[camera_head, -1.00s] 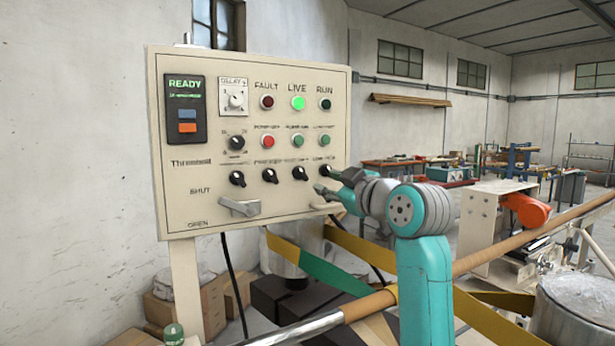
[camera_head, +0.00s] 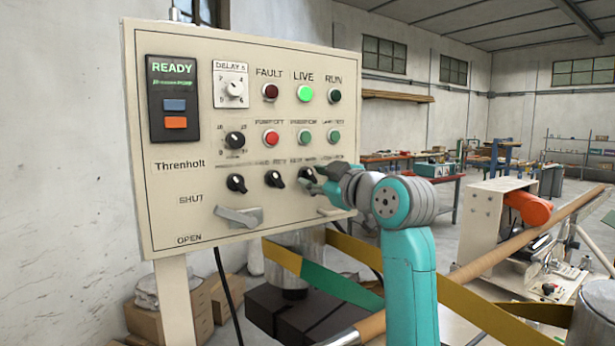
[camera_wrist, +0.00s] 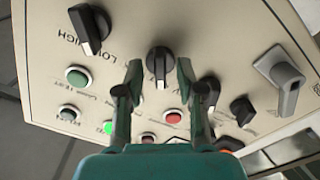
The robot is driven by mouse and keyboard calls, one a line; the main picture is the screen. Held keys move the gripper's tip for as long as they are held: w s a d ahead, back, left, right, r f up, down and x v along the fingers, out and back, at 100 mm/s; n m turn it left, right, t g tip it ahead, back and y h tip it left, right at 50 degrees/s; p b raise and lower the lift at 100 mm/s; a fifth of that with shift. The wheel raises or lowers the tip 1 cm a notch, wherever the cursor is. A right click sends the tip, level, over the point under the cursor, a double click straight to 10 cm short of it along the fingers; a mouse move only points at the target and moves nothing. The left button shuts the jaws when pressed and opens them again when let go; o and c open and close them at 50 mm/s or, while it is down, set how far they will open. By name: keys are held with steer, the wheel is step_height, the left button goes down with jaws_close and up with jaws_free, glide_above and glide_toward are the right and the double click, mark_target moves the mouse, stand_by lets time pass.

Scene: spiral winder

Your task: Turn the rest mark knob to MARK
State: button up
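The cream control panel (camera_head: 200,110) has a row of black knobs along its lower part. The third knob from the left (camera_head: 307,175) appears to be the rest mark knob, but its label is too blurred to read surely. In the wrist view this black knob (camera_wrist: 160,62) sits between my fingertips, its pale pointer line towards the picture's bottom. My gripper (camera_wrist: 159,75) is open, one finger on each side of the knob, with gaps visible; contact is not seen. In the head view my gripper (camera_head: 312,180) is at the panel's lower right, and the fourth knob is hidden behind it.
The LOW/HIGH knob (camera_wrist: 90,28) is close beside my gripper. A grey SHUT/OPEN lever (camera_head: 238,216) sticks out at the panel's lower left. Red (camera_head: 271,138) and green (camera_head: 304,137) buttons sit above the knobs. Yellow-green webbing (camera_head: 330,285) runs below the panel.

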jaws_close()
steer(key=shift+m, duration=0.3)
steer(key=m, duration=0.9)
steer(key=shift+m, duration=2.2)
